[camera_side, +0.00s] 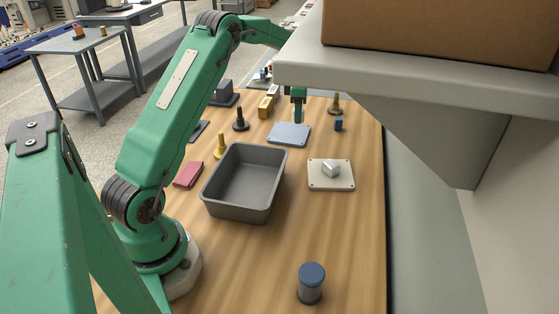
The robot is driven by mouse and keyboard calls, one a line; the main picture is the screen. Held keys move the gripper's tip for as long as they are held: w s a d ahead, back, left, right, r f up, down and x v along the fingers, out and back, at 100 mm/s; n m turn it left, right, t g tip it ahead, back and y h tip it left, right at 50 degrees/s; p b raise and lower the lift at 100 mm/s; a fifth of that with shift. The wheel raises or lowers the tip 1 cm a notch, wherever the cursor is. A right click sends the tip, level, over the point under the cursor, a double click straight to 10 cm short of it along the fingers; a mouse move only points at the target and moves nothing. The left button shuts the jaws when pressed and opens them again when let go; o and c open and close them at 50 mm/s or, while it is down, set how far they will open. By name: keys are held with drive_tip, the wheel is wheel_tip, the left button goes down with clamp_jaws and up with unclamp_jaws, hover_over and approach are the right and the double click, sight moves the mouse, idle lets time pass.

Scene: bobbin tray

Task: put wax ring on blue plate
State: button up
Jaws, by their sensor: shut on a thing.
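The blue plate (289,134) lies flat on the wooden table beyond the grey tray. My gripper (298,117) points down near the plate's far right edge, small in this view. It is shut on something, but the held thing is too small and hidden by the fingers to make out. I cannot tell whether it touches the plate. No wax ring can be clearly picked out. The visible top of the blue plate looks bare.
A deep grey tray (211,195) stands nearer, left of a cream plate (318,184) bearing a pale block (331,169). A small blue block (338,125) and a brass peg (335,105) stand right of my gripper. A blue-lidded jar (311,285) stands in front. A shelf overhangs the upper right.

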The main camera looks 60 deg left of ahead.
hover_over(290, 132)
wheel_tip(290, 132, down, 3)
drive_tip(key=shift+s+r, duration=0.1)
drive_tip(key=shift+s, duration=0.05)
drive_tip(key=shift+d+f, duration=0.1)
drive_tip(key=shift+f, duration=1.95)
drive_tip(key=shift+f, duration=0.15)
drive_tip(key=o, duration=1)
drive_tip(key=shift+c, duration=0.2)
wheel_tip(290, 132, up, 12)
drive_tip(key=shift+r, duration=0.2)
